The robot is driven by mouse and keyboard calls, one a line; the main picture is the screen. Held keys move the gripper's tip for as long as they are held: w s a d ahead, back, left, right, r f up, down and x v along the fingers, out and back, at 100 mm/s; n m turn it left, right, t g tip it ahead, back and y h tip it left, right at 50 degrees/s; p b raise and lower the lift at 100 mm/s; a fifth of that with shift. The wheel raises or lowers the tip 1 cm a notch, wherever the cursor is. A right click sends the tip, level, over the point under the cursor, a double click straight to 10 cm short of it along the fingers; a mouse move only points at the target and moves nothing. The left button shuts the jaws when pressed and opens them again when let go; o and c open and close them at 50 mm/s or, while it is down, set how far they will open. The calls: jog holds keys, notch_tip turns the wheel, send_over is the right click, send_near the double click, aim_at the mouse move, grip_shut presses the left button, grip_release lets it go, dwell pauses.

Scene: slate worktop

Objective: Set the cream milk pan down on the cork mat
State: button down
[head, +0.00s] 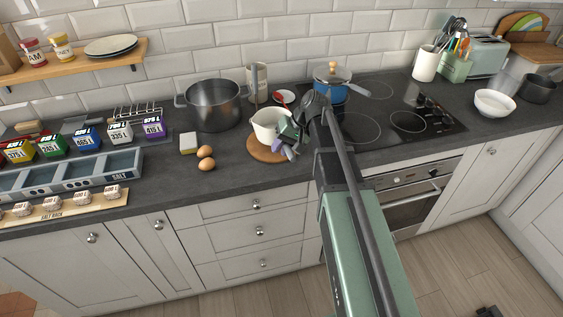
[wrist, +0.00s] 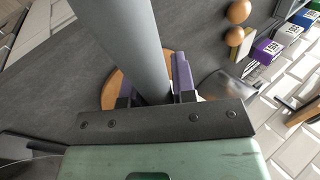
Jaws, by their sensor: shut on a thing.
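The cream milk pan (head: 266,124) is upright over the back part of the round cork mat (head: 258,152). I cannot tell whether its base touches the mat or hangs just above it. My gripper (head: 285,146) is at the pan's right front, its purple fingers shut on the pan's grey handle. In the wrist view the handle (wrist: 120,40) runs between the fingers (wrist: 157,90) and fills much of the picture. The mat (wrist: 112,88) shows below it, partly hidden. The pan body is mostly hidden there behind the gripper.
Two brown eggs (head: 206,158) and a pale block (head: 188,143) lie left of the mat. A large steel pot (head: 214,106) stands behind left, a cream canister (head: 262,84) behind. The hob (head: 385,122) with a blue pot (head: 331,92) is to the right.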

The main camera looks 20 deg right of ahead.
notch_tip(320, 180, down, 4)
jog(key=shift+r+b, duration=0.2)
jog(key=shift+b, duration=0.85)
jog(key=shift+r+p, duration=0.3)
jog(key=shift+r, duration=0.05)
jog(key=c, duration=1.4)
grip_release()
jog(key=shift+f, duration=0.25)
jog(key=o, duration=0.5)
jog(key=shift+c, duration=0.2)
jog(key=shift+r, duration=0.1)
jog(key=p+v, duration=1)
jog(key=v, duration=0.2)
jog(key=s+a+f+h, duration=0.1)
jog(key=s+a+h, duration=0.2)
jog(key=s+a, duration=0.2)
jog(key=s+a+f+n+g+h, duration=0.1)
jog(key=s+a, duration=0.4)
jog(key=s, duration=0.6)
jog(key=shift+s+a+f+n+h+b, duration=0.2)
jog(key=shift+f+n+h+b, duration=0.15)
jog(key=shift+f+h, duration=0.6)
